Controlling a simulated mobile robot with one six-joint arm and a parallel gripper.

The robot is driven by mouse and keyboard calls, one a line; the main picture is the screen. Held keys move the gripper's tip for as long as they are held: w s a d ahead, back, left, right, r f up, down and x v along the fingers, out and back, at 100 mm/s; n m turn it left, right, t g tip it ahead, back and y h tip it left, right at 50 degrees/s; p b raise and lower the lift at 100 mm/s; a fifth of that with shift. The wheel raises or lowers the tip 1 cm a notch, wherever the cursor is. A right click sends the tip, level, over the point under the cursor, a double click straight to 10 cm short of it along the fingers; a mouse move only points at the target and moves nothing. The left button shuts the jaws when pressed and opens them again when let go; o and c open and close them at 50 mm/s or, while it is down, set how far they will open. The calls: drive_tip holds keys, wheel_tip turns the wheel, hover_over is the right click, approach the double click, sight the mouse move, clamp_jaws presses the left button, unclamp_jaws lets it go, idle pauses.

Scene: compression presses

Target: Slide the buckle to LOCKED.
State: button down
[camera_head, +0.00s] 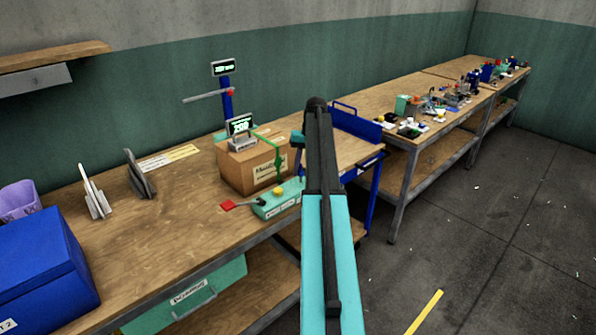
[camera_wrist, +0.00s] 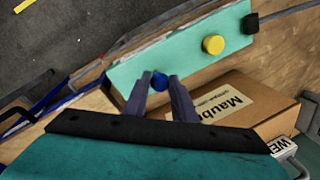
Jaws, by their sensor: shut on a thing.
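A green box-like fixture (camera_head: 275,203) stands at the front edge of the workbench. It fills the upper middle of the wrist view (camera_wrist: 185,48). On it are a yellow round knob (camera_wrist: 213,45) and a small blue round knob (camera_wrist: 160,82). My gripper (camera_wrist: 159,77) has its two grey fingers on either side of the blue knob, shut on it. I cannot tell whether this blue knob is the buckle, and no LOCKED mark is readable.
A red-handled lever (camera_head: 240,205) sticks out at the fixture's left. A blue tray (camera_head: 356,125) is behind my arm.

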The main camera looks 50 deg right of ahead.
drive_tip(key=shift+s+d, duration=0.15)
drive_tip(key=shift+d, duration=1.5)
drive_tip(key=c, duration=1.5)
unclamp_jaws()
drive_tip(key=shift+o, duration=0.2)
drive_tip(key=shift+r, duration=0.1)
drive_tip(key=shift+r+p, duration=0.45)
wheel_tip(320, 180, up, 13)
drive_tip(key=s+d+p, duration=0.1)
drive_tip(key=d+p, duration=0.1)
drive_tip(key=p, duration=0.4)
drive_tip(key=shift+s+f+p, duration=0.2)
drive_tip(key=shift+s+p, duration=0.15)
drive_tip(key=shift+p, duration=0.05)
drive_tip(key=shift+f, duration=0.1)
